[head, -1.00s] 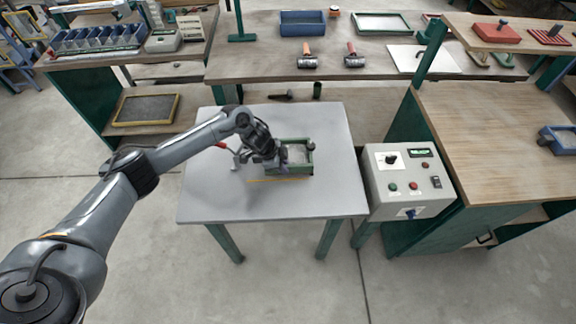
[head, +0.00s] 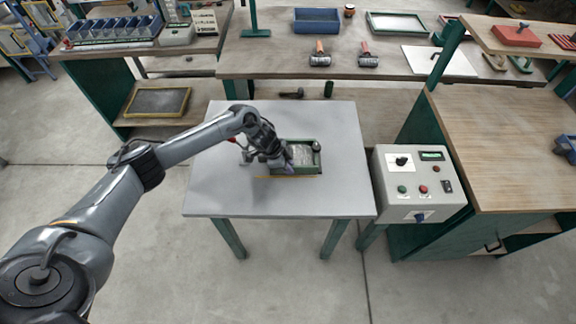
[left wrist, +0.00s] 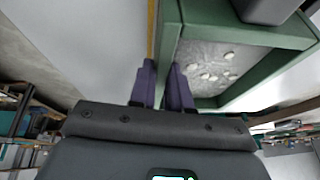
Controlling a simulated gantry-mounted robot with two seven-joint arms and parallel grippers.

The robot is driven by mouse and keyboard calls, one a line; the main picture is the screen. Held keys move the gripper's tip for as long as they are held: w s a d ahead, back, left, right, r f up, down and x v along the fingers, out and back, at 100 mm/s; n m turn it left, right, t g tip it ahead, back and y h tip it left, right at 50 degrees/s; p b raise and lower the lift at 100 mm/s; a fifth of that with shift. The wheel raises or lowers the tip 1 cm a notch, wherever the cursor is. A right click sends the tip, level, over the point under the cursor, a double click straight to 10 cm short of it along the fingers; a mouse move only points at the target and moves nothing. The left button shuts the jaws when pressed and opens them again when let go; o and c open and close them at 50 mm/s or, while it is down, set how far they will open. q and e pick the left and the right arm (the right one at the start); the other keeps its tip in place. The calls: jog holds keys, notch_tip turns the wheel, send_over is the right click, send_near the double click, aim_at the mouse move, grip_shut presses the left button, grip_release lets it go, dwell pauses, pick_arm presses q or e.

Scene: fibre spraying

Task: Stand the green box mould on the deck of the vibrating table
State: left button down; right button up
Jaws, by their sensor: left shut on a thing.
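The green box mould (head: 318,163) is at the middle right of the grey deck (head: 225,195) of the vibrating table. It is upright, with grey material and pale lumps inside. My left gripper (head: 287,156) is at its left end. In the left wrist view, the purple fingers (left wrist: 165,88) are shut on a wall of the green mould (left wrist: 169,45). I cannot tell whether its base touches the deck. A dark rounded thing (head: 315,146) is at its far right corner. My right gripper is not in view.
A yellow line (head: 288,178) runs along the mould's near side. The control box (head: 415,185) stands close to the deck's right edge. Behind is a bench with a blue tray (head: 317,20) and two rollers (head: 320,58). The deck's left and front areas are clear.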

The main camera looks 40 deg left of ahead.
pick_arm(q)
jog(key=shift+w, duration=0.1)
dwell(0.4)
jog(key=c, duration=1)
grip_release()
jog(key=shift+f, duration=0.15)
